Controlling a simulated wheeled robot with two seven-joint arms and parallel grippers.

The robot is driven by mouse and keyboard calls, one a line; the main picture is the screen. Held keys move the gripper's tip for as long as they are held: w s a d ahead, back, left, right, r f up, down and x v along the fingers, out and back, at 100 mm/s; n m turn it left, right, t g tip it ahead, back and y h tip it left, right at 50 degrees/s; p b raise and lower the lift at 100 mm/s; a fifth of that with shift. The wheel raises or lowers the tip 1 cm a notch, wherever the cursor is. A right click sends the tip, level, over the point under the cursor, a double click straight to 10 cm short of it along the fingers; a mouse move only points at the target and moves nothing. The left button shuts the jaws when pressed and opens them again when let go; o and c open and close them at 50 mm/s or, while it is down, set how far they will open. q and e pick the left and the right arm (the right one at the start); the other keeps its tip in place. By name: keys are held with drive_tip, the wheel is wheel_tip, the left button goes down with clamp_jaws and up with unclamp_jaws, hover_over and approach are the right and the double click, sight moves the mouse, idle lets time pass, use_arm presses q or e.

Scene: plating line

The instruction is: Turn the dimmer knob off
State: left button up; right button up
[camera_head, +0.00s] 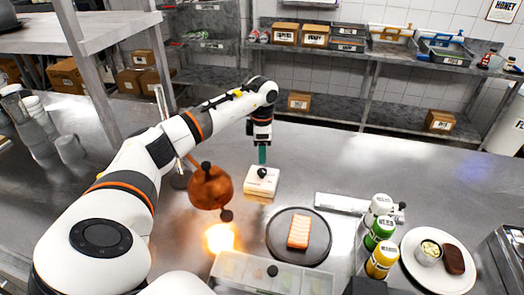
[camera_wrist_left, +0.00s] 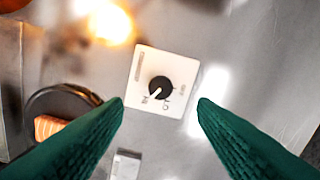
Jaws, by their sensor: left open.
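The dimmer (camera_head: 259,188) is a small white box with a round black knob (camera_head: 262,173) on top, standing on the steel counter. In the left wrist view the knob (camera_wrist_left: 160,86) shows from above, with a white pointer mark toward the lower left and small printed marks around it, too small to read surely. My left gripper (camera_head: 262,154) points down above the dimmer. Its green fingers (camera_wrist_left: 162,103) are open and empty, one on each side of the knob in the wrist view, apart from it. My right gripper is not in view.
A copper lamp (camera_head: 210,186) hangs just left of the dimmer, with a bright glow (camera_head: 219,238) below it. A dark plate (camera_head: 276,252) with salmon (camera_head: 299,231), several bottles (camera_head: 382,258) and a white plate (camera_head: 425,280) stand to the right. Counter behind the dimmer is clear.

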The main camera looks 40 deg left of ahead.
sight(262, 170)
use_arm(q)
wheel_tip(262, 170, down, 6)
drive_tip(key=shift+f+p, duration=0.1)
drive_tip(key=shift+p, duration=0.85)
drive_tip(key=shift+f, duration=0.7)
drive_tip(key=shift+a, duration=0.1)
drive_tip(key=shift+c, duration=0.5)
drive_tip(key=c, duration=0.9)
